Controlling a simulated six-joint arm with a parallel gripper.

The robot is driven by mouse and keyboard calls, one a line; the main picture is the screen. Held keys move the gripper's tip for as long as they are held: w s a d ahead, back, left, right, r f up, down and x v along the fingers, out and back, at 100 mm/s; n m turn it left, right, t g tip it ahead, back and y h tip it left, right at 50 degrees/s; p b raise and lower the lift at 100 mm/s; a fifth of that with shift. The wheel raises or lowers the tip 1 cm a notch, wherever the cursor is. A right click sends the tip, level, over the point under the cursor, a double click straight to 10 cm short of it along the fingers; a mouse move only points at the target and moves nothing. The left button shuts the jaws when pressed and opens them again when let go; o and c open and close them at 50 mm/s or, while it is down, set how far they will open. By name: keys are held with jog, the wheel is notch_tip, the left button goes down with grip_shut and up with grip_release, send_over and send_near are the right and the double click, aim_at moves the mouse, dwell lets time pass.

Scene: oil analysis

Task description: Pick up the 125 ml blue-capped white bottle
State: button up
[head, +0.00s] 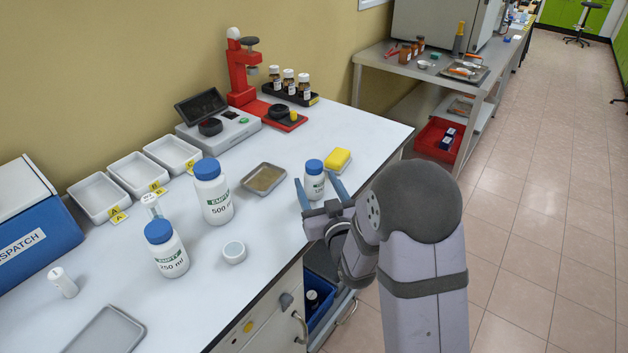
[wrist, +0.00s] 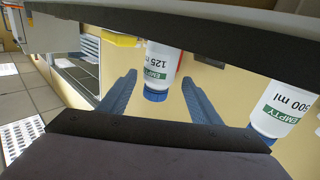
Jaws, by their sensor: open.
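The 125 ml white bottle (head: 315,187) with a blue cap stands upright near the table's front edge, in the middle of the head view. My gripper (head: 315,180) is open, with one blue finger on each side of the bottle as seen there. In the wrist view the picture is upside down; the 125 ml bottle (wrist: 160,64) shows between the two open fingers of my gripper (wrist: 160,77). No finger visibly touches it. Its lower part is partly hidden by my gripper in the head view.
A 500 ml bottle (head: 213,197) and a 250 ml bottle (head: 166,252) with blue caps stand to the left. A yellow sponge (head: 338,158) lies just behind the 125 ml bottle. A metal tray (head: 265,178) and a small white jar (head: 234,252) are also near.

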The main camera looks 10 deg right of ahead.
aim_at(310, 165)
jog(key=shift+w, duration=0.1)
jog(key=shift+w+a+r+p, duration=0.15)
jog(key=shift+w+p, duration=0.45)
jog(key=shift+w, duration=0.85)
jog(key=shift+w+a+r+p, duration=0.15)
jog(key=shift+w+p, duration=0.4)
jog(key=shift+w, duration=0.9)
jog(key=shift+w+a+f, duration=0.1)
jog(key=shift+w+a, duration=0.05)
jog(key=shift+w, duration=0.5)
jog(key=c, duration=1.1)
